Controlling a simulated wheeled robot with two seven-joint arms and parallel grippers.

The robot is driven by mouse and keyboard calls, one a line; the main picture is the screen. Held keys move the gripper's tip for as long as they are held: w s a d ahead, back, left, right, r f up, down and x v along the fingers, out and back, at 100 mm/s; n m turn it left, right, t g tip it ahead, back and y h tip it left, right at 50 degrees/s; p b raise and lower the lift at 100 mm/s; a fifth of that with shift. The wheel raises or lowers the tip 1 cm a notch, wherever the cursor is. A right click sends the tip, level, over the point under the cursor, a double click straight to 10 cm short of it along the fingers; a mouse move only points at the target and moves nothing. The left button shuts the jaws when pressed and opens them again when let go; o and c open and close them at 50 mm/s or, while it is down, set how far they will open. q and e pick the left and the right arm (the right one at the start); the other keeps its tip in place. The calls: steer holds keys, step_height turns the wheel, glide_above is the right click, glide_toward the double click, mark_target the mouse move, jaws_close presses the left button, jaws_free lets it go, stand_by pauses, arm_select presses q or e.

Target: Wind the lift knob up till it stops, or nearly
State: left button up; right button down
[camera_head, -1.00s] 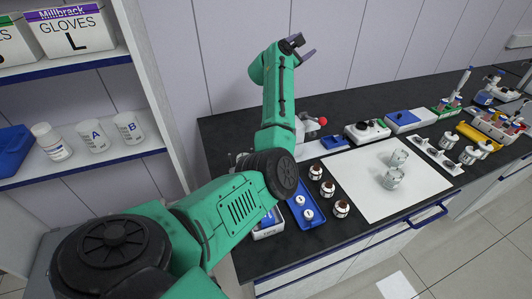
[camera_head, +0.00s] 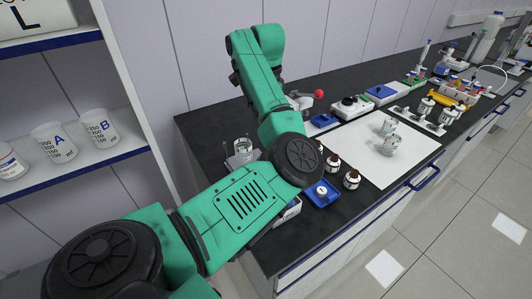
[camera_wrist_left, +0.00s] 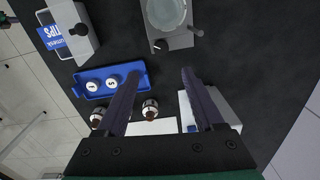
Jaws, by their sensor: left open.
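In the left wrist view a grey stand (camera_wrist_left: 176,41) carries a glass beaker (camera_wrist_left: 167,12). A dark round knob (camera_wrist_left: 160,46) sits at its near edge, with a short rod (camera_wrist_left: 195,30) beside it; it is probably the lift knob. My left gripper (camera_wrist_left: 162,72) is open and empty, its two fingers apart and pointing toward the stand, with the knob beyond the fingertips. In the head view a beaker (camera_head: 243,150) stands at the left end of the bench, but its knob cannot be made out. My left gripper is hidden there behind my arm. My right gripper is not in view.
A blue tray (camera_wrist_left: 95,74) with white-capped items and brown-capped bottles (camera_wrist_left: 150,107) lie near the left finger. A red ball (camera_head: 319,93) sticks up behind my arm.

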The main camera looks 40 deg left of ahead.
arm_select(q)
steer(key=f+p, duration=0.1)
steer(key=f, duration=1.1)
steer(key=shift+a+f, duration=0.2)
steer(key=shift+c, duration=0.9)
jaws_close()
steer(key=shift+w+f+m+b, duration=0.1)
steer(key=shift+f+m+b, duration=0.1)
steer(key=shift+m+b, duration=0.8)
steer(key=shift+r+m, duration=0.1)
steer(key=shift+m, duration=0.3)
steer(key=shift+r, duration=0.15)
